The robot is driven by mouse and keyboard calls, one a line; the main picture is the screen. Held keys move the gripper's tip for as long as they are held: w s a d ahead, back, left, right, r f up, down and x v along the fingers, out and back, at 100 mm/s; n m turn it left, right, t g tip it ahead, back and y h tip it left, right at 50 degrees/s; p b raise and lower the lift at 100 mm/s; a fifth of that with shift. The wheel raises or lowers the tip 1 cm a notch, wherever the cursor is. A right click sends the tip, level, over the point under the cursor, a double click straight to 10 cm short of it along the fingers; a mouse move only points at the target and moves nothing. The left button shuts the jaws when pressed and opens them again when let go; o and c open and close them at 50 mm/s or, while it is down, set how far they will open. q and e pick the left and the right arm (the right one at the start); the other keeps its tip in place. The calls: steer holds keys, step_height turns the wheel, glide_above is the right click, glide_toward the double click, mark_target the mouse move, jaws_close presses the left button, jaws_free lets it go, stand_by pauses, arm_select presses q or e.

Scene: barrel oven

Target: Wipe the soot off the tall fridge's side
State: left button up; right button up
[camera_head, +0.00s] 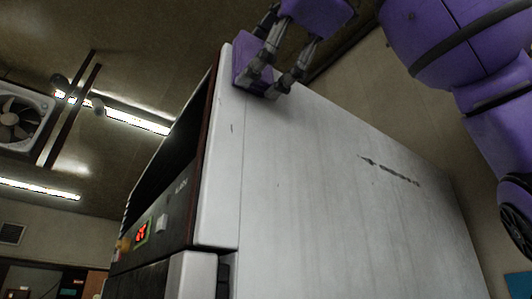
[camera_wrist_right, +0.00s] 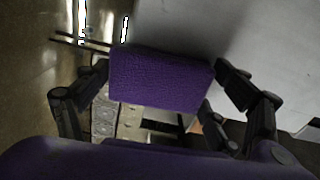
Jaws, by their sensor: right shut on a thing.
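The tall fridge (camera_head: 300,200) shows its pale grey-white side, tilted in the head view. A dark, broken streak (camera_head: 390,170) lies on the upper right of that side; I cannot tell whether it is soot or lettering. A small dark mark (camera_head: 231,128) is near the front edge, and faint greyish streaks run down the panel. My right gripper (camera_head: 268,82) is at the fridge's top front corner, shut on a purple sponge (camera_head: 241,62). In the right wrist view the sponge (camera_wrist_right: 160,78) sits between the fingers beside the pale panel; contact is unclear. My left gripper is out of view.
A wall fan (camera_head: 18,120) and ceiling lights (camera_head: 135,121) are at the left. A wall stands close behind the fridge at the right. My purple arm fills the upper right.

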steer(key=shift+w, duration=0.1)
steer(key=shift+s+d, duration=0.3)
steer(key=shift+d, duration=0.05)
steer(key=shift+v, duration=2.6)
steer(key=v, duration=0.3)
steer(key=shift+a, duration=0.1)
